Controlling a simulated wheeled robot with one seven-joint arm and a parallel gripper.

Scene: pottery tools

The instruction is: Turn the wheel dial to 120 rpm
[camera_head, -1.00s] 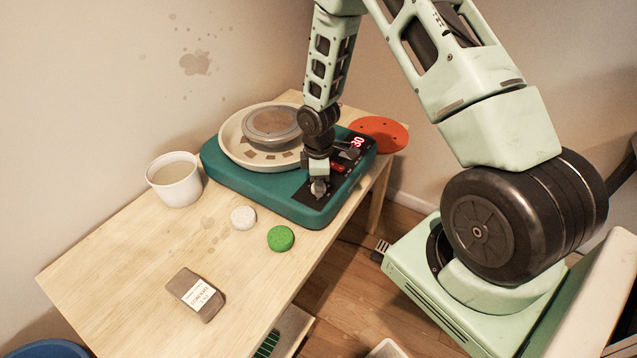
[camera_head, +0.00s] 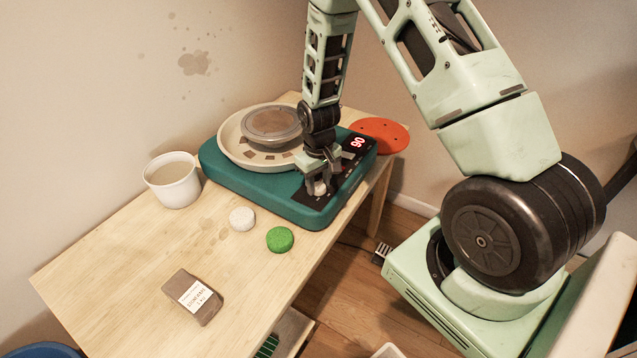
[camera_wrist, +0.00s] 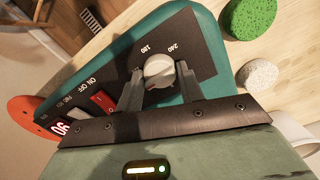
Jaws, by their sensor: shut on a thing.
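The teal pottery wheel (camera_head: 255,197) stands on the wooden table. Its black control panel (camera_wrist: 211,68) carries a pale grey round dial (camera_wrist: 159,69), which also shows at the panel's near end in the head view (camera_head: 319,188). My gripper (camera_wrist: 160,78) points down over the panel, shut on the dial with one finger on each side. The printed marks 180 and 240 show beside the dial; the other marks are hidden, and I cannot make out a pointer. The red display (camera_head: 358,142) reads 90. A red switch (camera_wrist: 103,101) sits by the ON OFF print.
A green sponge (camera_head: 280,239) and a white one (camera_head: 242,218) lie near the wheel. A white bucket (camera_head: 174,180) stands left of it. A labelled clay block (camera_head: 193,297) lies at the front. An orange disc (camera_head: 380,135) lies behind the panel.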

